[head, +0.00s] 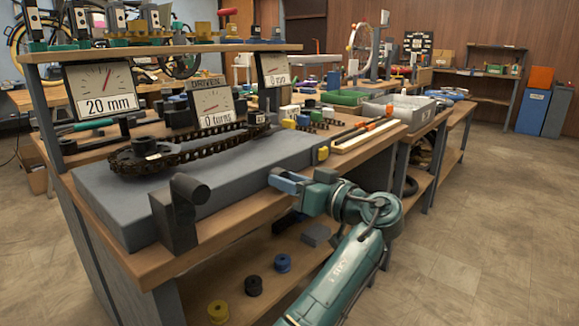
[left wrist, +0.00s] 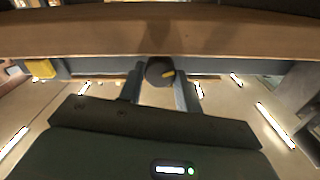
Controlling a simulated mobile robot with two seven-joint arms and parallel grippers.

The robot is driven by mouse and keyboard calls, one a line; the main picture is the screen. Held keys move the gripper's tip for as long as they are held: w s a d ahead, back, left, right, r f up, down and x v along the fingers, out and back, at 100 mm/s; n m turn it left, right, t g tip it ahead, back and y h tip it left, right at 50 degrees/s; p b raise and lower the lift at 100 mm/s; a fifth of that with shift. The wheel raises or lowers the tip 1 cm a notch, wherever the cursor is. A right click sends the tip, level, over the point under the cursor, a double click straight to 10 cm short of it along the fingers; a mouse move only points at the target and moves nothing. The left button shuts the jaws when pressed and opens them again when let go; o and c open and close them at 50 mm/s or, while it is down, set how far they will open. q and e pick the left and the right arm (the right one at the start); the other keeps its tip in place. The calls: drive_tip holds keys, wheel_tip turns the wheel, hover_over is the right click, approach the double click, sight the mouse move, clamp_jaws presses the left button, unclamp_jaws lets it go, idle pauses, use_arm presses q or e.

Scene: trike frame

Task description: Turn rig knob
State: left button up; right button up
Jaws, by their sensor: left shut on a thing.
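The rig is a grey slab (head: 110,205) on the bench, with a dark chain (head: 200,148) and sprocket (head: 135,160) on top. My left gripper (head: 278,181) is at the slab's front face. In the head view the gripper hides the knob. A "DRIVEN" dial (head: 212,106) appears to read "0 turns". My right gripper is not in view.
A black block with a cylinder (head: 178,210) stands at the slab's front left. A yellow piece (head: 322,153) is at its right end. Dials reading 20 mm (head: 100,90) and apparently 0 mm (head: 273,70) hang above. Spools (head: 253,285) lie on the lower shelf. Floor at right (head: 470,240) is clear.

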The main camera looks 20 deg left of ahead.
use_arm(q)
drive_tip(key=shift+m+p, duration=0.45)
drive_tip(key=shift+m, duration=0.45)
drive_tip(key=o, duration=1)
